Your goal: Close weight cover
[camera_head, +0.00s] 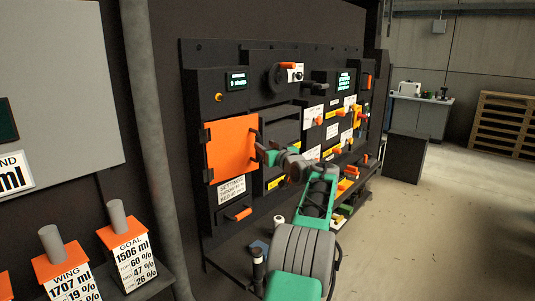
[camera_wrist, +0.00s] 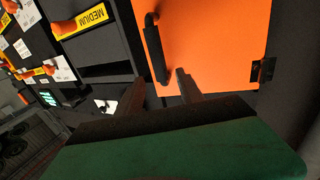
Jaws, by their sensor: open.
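The orange cover (camera_head: 230,148) is a flat square panel on the left of the dark machine, hinged on its left side in the head view. I cannot tell whether it is fully flush. Its black handle (camera_wrist: 156,48) stands on the edge opposite the hinge (camera_wrist: 263,71) in the wrist view, where the orange cover (camera_wrist: 212,40) fills the upper right. My gripper (camera_head: 262,153) is at the handle side of the cover. In the wrist view my gripper (camera_wrist: 158,86) is open, with the handle's near end close between the fingertips; contact is unclear.
A settings label (camera_head: 231,190) and an orange lever (camera_head: 239,214) sit below the cover. Dark shelves and a yellow MEDIUM label (camera_wrist: 82,20) lie beside it. A grey pipe (camera_head: 150,140) stands left of the machine. The concrete floor (camera_head: 430,225) at right is clear.

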